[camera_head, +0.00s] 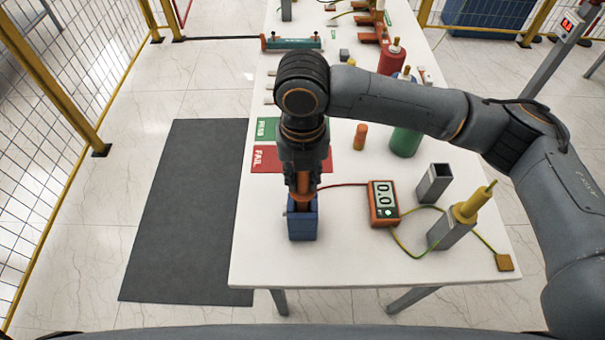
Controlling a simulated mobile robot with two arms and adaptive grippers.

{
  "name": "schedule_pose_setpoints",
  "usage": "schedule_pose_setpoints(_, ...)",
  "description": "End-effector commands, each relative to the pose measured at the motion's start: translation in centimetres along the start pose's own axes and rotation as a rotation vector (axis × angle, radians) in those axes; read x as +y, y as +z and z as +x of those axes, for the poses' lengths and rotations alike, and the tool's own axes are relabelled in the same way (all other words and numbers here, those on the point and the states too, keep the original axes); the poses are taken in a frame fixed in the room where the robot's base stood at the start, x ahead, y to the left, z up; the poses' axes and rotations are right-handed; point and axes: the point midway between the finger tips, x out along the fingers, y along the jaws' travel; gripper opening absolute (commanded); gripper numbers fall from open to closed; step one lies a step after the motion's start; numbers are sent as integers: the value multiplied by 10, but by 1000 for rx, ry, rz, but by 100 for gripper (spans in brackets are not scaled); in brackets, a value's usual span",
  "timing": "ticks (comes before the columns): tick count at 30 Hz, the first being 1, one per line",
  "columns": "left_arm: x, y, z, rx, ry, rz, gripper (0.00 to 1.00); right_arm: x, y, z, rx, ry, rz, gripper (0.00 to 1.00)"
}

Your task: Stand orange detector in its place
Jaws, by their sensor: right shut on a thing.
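The orange detector (303,186) is upright below my right gripper (302,168), which points straight down and is shut on it. A red cable runs from beside the detector to the orange meter (383,203), whose display reads 0.0. The blue square holder (303,226) stands near the table's front left. The detector's lower end is at the holder's opening and seems to be inside it; how deep it sits cannot be seen. The gripper hides the detector's upper part. My left gripper is not in view.
A grey square holder (434,183) stands empty right of the meter. Another holder (450,232) bears a yellow probe (473,205) with a green-yellow cable. Behind are an orange cylinder (360,136), a green cylinder (405,142) and the red FAIL mat (266,160).

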Motion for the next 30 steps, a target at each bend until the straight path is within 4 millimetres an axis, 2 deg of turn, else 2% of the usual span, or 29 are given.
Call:
schedule_pose_setpoints(7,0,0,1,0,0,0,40,0,0,3,0,0,0,0)
schedule_pose_setpoints(8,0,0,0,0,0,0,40,0,0,3,0,0,0,27)
schedule_pose_setpoints(10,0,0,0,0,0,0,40,0,0,3,0,0,0,42)
schedule_pose_setpoints(12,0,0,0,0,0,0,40,0,0,3,0,0,0,52)
schedule_pose_setpoints(23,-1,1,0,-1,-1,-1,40,0,0,-1,-1,0,1,52)
schedule_pose_setpoints(26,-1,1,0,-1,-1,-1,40,0,1,-13,-3,1,1,52)
schedule_pose_setpoints(30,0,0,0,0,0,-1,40,0,1,-42,-5,1,1,52)
